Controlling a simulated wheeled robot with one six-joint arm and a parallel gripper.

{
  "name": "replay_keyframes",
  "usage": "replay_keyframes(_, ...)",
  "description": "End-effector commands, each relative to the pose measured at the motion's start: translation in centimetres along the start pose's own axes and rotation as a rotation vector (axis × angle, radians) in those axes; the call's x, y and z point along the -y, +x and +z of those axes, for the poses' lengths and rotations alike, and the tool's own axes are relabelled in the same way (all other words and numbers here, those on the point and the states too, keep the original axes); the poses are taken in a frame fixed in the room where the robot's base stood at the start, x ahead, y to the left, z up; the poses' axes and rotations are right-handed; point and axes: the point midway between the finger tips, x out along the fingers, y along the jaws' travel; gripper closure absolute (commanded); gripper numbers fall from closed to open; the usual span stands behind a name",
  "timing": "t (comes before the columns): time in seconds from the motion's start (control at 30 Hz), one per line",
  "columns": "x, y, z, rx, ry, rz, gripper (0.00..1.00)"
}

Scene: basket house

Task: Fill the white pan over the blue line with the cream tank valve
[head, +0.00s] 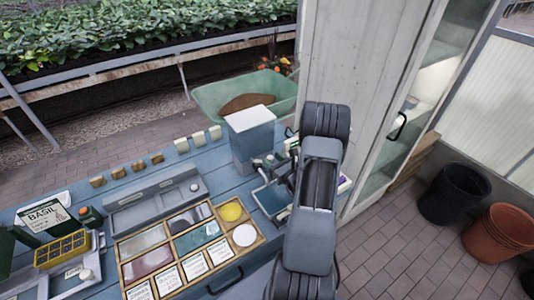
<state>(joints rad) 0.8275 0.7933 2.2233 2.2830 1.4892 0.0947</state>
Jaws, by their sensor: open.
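A box-shaped tank (253,145) with a pale top and blue-grey sides stands at the back right of the blue bench. I cannot make out its cream valve. A shallow pale-blue tray with a dark rim (268,201) sits in front of the tank, partly hidden by my arm; I cannot tell whether it is the white pan. No blue line or water level can be made out. Small grey jaw parts, which look like my gripper (270,164), show left of my arm, close in front of the tank. They are open, and nothing shows between them.
A wooden compartment tray (262,238) with coloured squares, cards and discs lies on the bench (215,165). Grey trays, a yellow seedling tray (61,249) and a basil sign (44,215) are left. A green wheelbarrow (215,98) stands behind. Black and terracotta pots (500,232) stand right.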

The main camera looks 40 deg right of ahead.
Motion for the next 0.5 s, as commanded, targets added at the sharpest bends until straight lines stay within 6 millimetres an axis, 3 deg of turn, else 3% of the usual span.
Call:
replay_keyframes(0.2,-0.1,2.6,0.1,-0.001,-0.001,0.003,0.48)
replay_keyframes(0.5,-0.1,3.6,0.0,-0.001,0.000,0.002,0.48)
